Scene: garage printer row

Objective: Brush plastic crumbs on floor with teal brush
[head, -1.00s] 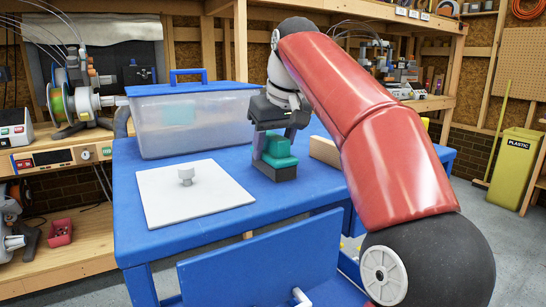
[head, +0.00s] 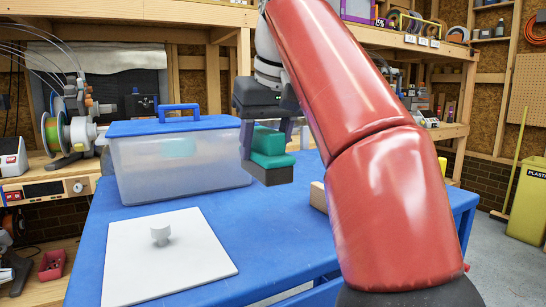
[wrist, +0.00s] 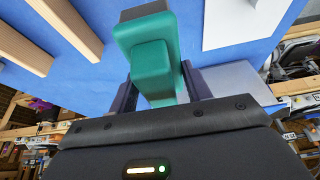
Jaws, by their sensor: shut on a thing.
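The teal brush (head: 268,145) has a teal handle and a dark grey lower part. My gripper (head: 268,130) is shut on it and holds it above the blue table (head: 265,225), clear of the surface. In the wrist view the brush (wrist: 152,65) sits between the two fingers of my gripper (wrist: 158,85), its dark end pointing away. The floor shows grey at the right (head: 492,265). I see no plastic crumbs in these frames.
A clear bin with a blue lid (head: 180,165) stands left of the brush. A white board with a knob (head: 190,262) lies in front. A wooden block (head: 318,197) is right of the brush. A yellow plastic bin (head: 527,205) stands on the floor at right.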

